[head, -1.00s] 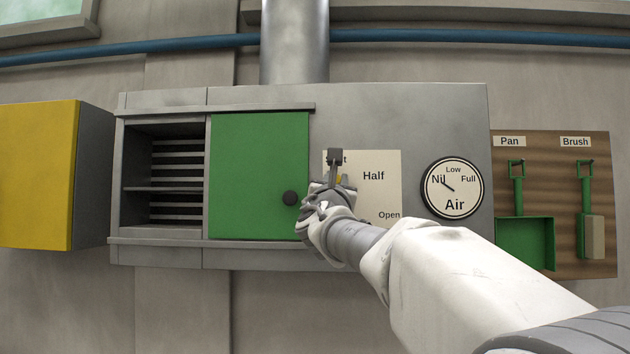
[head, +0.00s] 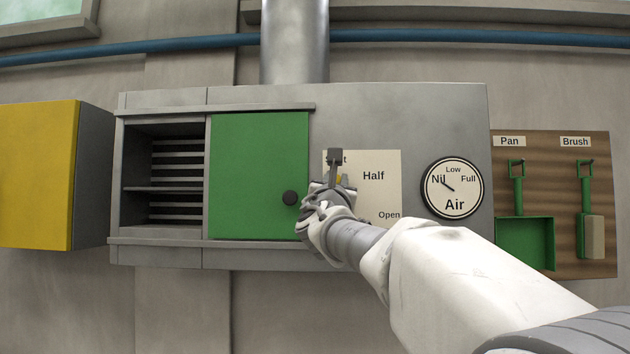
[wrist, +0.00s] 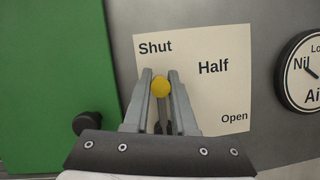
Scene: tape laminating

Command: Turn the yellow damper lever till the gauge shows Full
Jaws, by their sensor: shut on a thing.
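The yellow damper lever end (wrist: 160,86) shows as a round knob between the two fingers of my gripper (wrist: 160,80) in the wrist view. My gripper is shut on it, below the word Shut on the pale label plate (wrist: 205,95). The plate also reads Half and Open. The round Air gauge (head: 453,188) hangs right of the plate, with its needle pointing up-left at Nil.
A green sliding door (head: 260,170) with a black knob (head: 290,198) is just left of my gripper. Left of it is an open slatted compartment (head: 165,215). A yellow box (head: 38,175) is far left. A wooden board (head: 550,270) with a green pan and brush hangs at right.

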